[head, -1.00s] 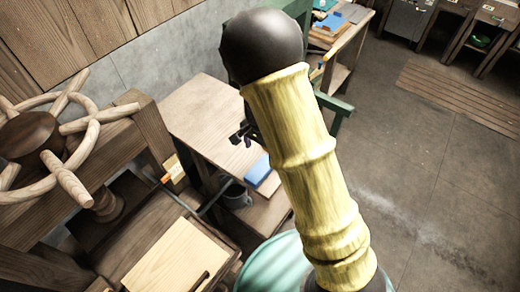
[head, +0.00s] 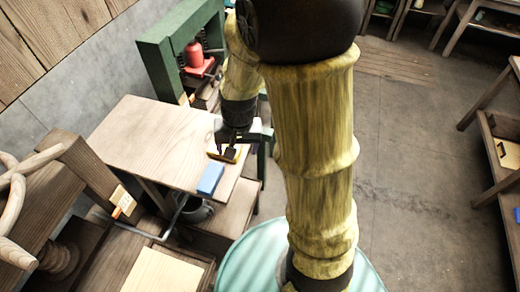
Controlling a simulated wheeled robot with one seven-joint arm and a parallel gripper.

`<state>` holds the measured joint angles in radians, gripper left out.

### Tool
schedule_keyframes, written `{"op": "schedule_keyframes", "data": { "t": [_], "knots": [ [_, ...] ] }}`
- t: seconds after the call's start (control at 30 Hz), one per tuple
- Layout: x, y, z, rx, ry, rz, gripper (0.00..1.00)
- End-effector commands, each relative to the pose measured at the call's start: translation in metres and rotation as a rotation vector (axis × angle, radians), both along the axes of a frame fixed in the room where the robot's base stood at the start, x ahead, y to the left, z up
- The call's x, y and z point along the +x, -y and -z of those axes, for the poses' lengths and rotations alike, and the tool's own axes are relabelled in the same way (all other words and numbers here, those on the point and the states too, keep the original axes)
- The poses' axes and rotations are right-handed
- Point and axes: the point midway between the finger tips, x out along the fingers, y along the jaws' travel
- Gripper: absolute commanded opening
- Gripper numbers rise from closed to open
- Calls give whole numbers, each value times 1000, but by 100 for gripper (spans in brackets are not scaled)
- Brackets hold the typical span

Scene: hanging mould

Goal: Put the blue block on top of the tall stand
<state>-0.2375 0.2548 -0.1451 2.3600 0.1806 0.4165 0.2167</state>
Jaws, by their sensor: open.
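The blue block (head: 211,178) lies near the right front corner of a wooden table (head: 150,135). My gripper (head: 229,154) is open just behind and above the block, to its upper right in the picture. A yellowish edge shows at its fingertips. I cannot tell whether the fingers touch the block, and nothing is seen between them. I cannot tell which thing is the tall stand; no separate stand shows clearly. My arm hides the area right of the table.
A green frame (head: 160,62) with a red jack (head: 196,56) stands behind the table. A wooden post (head: 72,160) and a spoked wheel (head: 22,192) are at left. A shelf (head: 497,165) stands at right, with open floor (head: 410,150) before it.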

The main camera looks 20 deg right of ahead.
Motion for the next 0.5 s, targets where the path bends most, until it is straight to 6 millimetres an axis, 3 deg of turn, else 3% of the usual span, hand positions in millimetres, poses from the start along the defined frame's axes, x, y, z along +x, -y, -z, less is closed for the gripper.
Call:
{"op": "schedule_keyframes", "data": {
  "t": [0.1,0.23,0.5],
  "knots": [
    [-28,25,-21,-30,64,-117,72],
    [-49,40,-33,-75,110,-225,72],
    [-58,46,-36,-97,124,-273,72]
  ]
}}
